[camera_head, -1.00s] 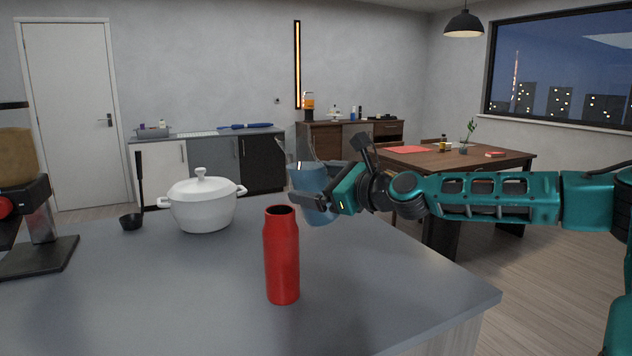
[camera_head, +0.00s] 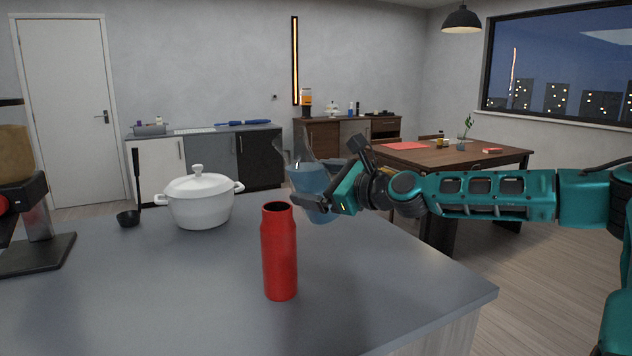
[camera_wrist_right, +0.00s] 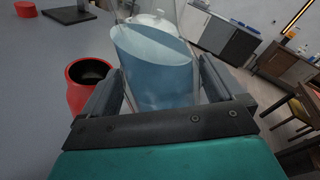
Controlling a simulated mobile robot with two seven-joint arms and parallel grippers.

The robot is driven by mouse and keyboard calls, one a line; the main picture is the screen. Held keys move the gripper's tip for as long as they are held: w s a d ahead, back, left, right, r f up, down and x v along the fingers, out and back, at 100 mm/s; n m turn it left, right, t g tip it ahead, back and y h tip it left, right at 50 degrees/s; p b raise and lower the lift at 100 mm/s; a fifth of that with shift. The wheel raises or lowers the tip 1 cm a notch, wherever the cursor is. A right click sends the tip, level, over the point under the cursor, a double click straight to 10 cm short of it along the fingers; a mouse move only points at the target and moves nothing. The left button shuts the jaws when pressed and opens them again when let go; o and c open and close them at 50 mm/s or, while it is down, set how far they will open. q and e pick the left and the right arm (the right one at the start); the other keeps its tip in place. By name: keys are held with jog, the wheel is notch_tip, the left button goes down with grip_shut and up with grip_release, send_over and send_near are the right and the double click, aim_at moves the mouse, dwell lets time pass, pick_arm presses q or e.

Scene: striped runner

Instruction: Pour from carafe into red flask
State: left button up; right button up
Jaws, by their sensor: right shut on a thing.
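The red flask (camera_head: 280,255) stands upright and open-topped near the front of the grey counter. It also shows at the left of the right wrist view (camera_wrist_right: 76,92). The clear carafe (camera_head: 311,176) holds bluish liquid and is tilted, with its top toward the left, above and behind the flask. In the right wrist view the carafe (camera_wrist_right: 155,68) sits between the fingers, its liquid surface slanted. My right gripper (camera_head: 322,200) is shut on the carafe, up and to the right of the flask's mouth. No stream of liquid shows. My left gripper is out of view.
A white lidded pot (camera_head: 200,203) stands behind the flask on the counter (camera_head: 160,300). A black ladle (camera_head: 130,218) and a coffee machine (camera_head: 35,245) are at the left. The counter around the flask is clear.

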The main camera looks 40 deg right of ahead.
jog(key=shift+d+r, duration=0.1)
jog(key=shift+r, duration=0.2)
jog(key=shift+d, duration=0.1)
jog(key=shift+d+f+n, duration=0.15)
jog(key=shift+n, duration=0.25)
jog(key=shift+p, duration=0.4)
jog(key=shift+d+n, duration=0.2)
jog(key=shift+n, duration=0.1)
jog(key=shift+d+p, duration=0.1)
jog(key=shift+p, duration=0.2)
